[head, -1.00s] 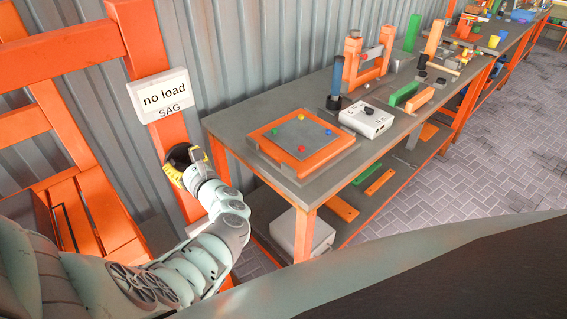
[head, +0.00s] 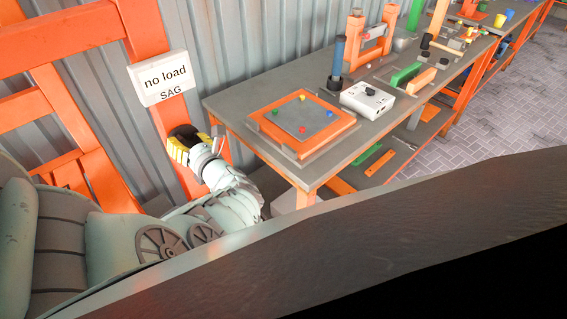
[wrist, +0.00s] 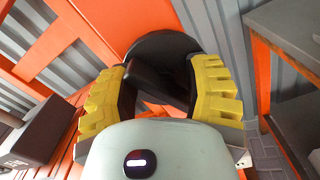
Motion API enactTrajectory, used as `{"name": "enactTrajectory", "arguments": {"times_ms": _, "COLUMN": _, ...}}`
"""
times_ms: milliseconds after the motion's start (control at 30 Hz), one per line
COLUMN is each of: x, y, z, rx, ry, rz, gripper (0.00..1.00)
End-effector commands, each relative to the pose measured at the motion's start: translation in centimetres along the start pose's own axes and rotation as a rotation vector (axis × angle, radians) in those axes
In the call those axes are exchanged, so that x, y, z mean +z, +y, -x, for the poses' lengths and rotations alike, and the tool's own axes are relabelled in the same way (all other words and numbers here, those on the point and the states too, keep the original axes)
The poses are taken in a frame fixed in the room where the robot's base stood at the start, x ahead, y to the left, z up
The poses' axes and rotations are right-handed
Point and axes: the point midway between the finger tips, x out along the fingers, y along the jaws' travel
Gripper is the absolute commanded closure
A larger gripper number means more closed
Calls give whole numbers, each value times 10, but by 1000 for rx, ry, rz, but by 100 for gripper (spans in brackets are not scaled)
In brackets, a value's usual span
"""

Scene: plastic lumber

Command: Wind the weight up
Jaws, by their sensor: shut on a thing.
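My gripper (head: 184,152) is at the orange post (head: 146,32) below a white sign (head: 163,77) reading "no load SAG". In the wrist view its yellow fingers (wrist: 163,85) are shut on a dark handle (wrist: 152,78), with one finger on each side. Behind the handle a round black disc (wrist: 163,46) sits against the orange post; it shows in the head view just above my fingers. At the left of the wrist view is a dark grey block (wrist: 38,132); I cannot tell for sure whether it is the weight. The fingers hide part of the handle.
A grey workbench (head: 240,97) with orange legs stands right of the post. It bears an orange-framed board (head: 303,121), a blue cylinder (head: 339,57) and a white box (head: 367,101). A corrugated wall (head: 240,40) is close behind. Paved floor (head: 490,110) is clear at the right.

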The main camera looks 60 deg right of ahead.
Motion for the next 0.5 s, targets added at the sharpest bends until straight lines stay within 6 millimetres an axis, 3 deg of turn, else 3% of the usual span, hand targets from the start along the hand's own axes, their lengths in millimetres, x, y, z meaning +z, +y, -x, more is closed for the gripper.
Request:
{"name": "enactTrajectory", "arguments": {"times_ms": 133, "x": 4, "y": -8, "z": 5, "rx": -15, "ry": -4, "rz": -122, "gripper": 59}}
{"name": "enactTrajectory", "arguments": {"times_ms": 200, "x": 10, "y": -5, "z": 20, "rx": -18, "ry": -7, "rz": -115, "gripper": 59}}
{"name": "enactTrajectory", "arguments": {"times_ms": 500, "x": 5, "y": -3, "z": 76, "rx": -11, "ry": -2, "rz": -113, "gripper": 59}}
